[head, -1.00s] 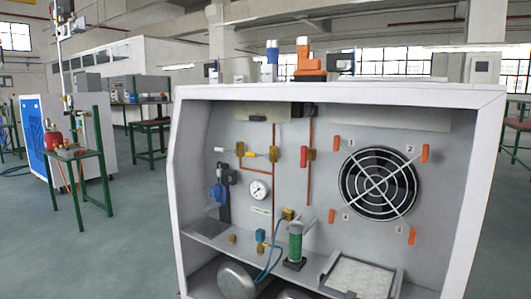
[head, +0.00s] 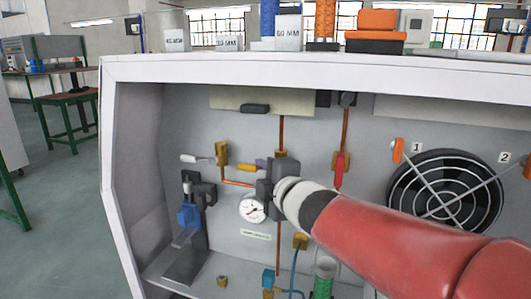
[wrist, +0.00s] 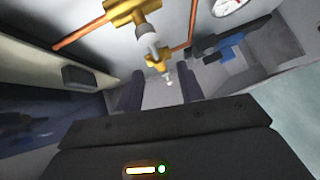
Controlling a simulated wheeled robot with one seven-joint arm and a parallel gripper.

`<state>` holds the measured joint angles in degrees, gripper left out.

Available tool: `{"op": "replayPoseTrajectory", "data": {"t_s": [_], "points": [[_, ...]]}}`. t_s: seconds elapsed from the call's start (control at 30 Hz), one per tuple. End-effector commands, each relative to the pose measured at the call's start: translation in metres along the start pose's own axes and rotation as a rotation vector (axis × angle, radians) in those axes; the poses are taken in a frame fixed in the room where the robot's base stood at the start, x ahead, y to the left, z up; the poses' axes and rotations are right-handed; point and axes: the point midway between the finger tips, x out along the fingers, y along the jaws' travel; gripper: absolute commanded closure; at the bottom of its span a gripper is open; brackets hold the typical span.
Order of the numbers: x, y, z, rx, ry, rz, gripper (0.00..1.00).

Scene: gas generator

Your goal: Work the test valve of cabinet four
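The open-fronted cabinet (head: 140,76) holds several brass valves on its back panel. A white-handled lever (head: 195,159) is at left, a yellow lever (head: 243,167) points left in the middle, and a red lever (head: 340,166) hangs upright at right. I cannot tell which is the test valve. My gripper (head: 264,186) is in front of the middle valve, beside the yellow lever. In the wrist view its dark fingers (wrist: 160,90) are spread apart, with a white lever tip (wrist: 168,81) showing between and beyond them. A nearer brass valve (wrist: 132,12) lies above; no contact is visible.
A pressure gauge (head: 252,208) is just below my gripper. A blue-and-black regulator (head: 189,214) stands at left. A round fan grille (head: 445,190) is at right. A green cylinder (head: 323,280) and blue tubing are low in front. The cabinet's top edge overhangs.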

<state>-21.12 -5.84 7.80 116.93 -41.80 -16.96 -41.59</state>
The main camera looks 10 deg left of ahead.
Motion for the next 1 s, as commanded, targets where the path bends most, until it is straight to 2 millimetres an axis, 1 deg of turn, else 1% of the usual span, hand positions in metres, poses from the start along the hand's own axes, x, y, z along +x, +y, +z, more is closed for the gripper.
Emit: {"op": "replayPoseTrajectory", "data": {"t_s": [0.03, 0.17, 0.4, 0.5, 0.6, 0.73, 0.97, 1.0], "points": [[0.003, 0.0, -0.003, -0.01, 0.012, 0.001, 0.62], [0.013, 0.0, -0.006, -0.018, 0.022, 0.005, 0.62], [0.051, 0.0, -0.007, -0.016, 0.021, 0.004, 0.62], [0.065, 0.0, -0.006, -0.016, 0.02, 0.003, 0.62], [0.075, 0.001, -0.007, -0.015, 0.019, 0.004, 0.62], [0.081, 0.001, -0.006, -0.016, 0.018, 0.005, 0.62], [0.081, 0.001, -0.006, -0.016, 0.018, 0.005, 0.62], [0.081, 0.001, -0.006, -0.015, 0.018, 0.005, 0.66]]}}
